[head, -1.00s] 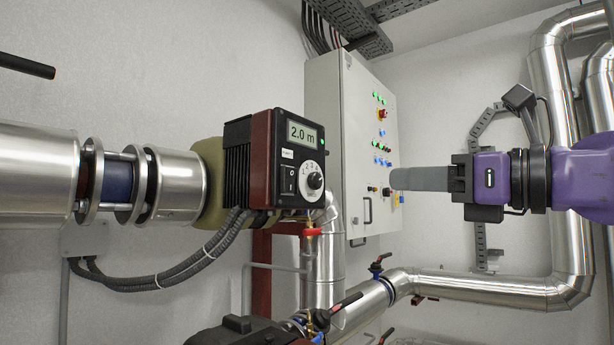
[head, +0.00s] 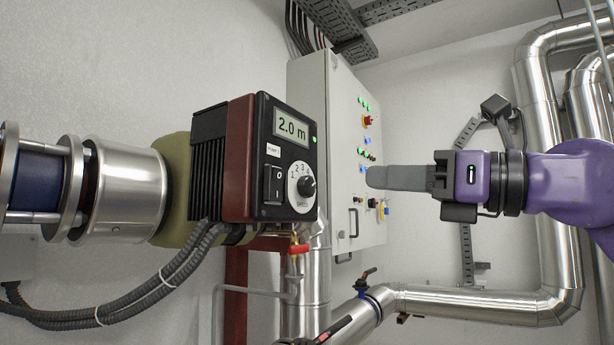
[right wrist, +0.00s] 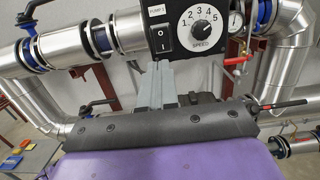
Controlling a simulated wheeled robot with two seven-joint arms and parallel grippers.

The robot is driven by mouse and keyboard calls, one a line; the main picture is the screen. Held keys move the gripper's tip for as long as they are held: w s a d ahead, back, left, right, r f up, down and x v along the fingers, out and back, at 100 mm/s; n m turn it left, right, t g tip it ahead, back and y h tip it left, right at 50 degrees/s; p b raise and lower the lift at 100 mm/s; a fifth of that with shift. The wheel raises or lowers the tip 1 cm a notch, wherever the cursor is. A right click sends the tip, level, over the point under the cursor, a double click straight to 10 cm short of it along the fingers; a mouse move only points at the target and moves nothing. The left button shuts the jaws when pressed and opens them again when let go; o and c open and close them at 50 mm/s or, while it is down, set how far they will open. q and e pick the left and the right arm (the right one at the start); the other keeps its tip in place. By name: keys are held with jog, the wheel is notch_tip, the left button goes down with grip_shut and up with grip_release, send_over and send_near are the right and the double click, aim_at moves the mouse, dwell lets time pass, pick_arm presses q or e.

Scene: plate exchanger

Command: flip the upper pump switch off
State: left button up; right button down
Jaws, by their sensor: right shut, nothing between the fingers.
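The upper pump (head: 240,158) has a dark red and black housing, a display reading 2.0 m and a lit green lamp. The switch also shows in the right wrist view (right wrist: 163,38); which side is pressed in I cannot tell. My right gripper (head: 370,177) is shut and empty, right of the pump face and apart from it in the head view. In the right wrist view its grey fingers (right wrist: 154,72) point up, below the switch. My left gripper is out of view.
A grey control cabinet (head: 310,125) with lit buttons stands behind the pump. A red-handled valve (head: 298,249) sits just below the pump. Silver pipes (head: 470,303) run low and along the right. Black cables (head: 150,285) hang below the pump.

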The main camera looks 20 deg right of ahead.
aim_at(281, 177)
pick_arm(q)
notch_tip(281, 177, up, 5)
jog(key=p, duration=0.4)
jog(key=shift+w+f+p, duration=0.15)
jog(key=shift+p, duration=0.2)
pick_arm(e)
jog(key=x, duration=1.4)
jog(key=shift+w+d+f, duration=0.1)
jog(key=shift+w, duration=0.25)
